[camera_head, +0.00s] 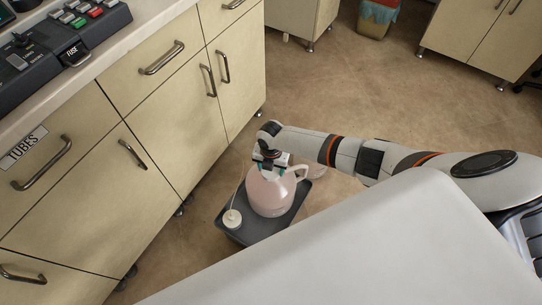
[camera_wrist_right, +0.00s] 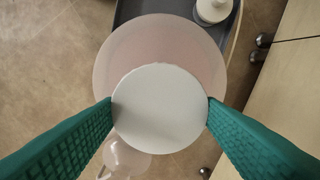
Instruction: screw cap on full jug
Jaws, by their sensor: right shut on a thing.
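A pale pink, translucent jug (camera_head: 268,196) stands upright on a dark grey tray on the floor. My right gripper (camera_head: 267,170) is right above the jug's top, pointing down. In the right wrist view, its two teal fingers (camera_wrist_right: 160,108) are shut on a round white cap (camera_wrist_right: 160,106), one on each side. The cap sits over the middle of the jug (camera_wrist_right: 112,52), which shows as a wider pink disc around it. The jug's neck is hidden under the cap, so I cannot tell how far it is seated. My left gripper is not in view.
The grey tray (camera_head: 246,234) also bears a small white container (camera_head: 232,218) at its near left corner. Beige drawer cabinets (camera_head: 155,120) stand close on the left. Open floor (camera_head: 375,95) lies beyond.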

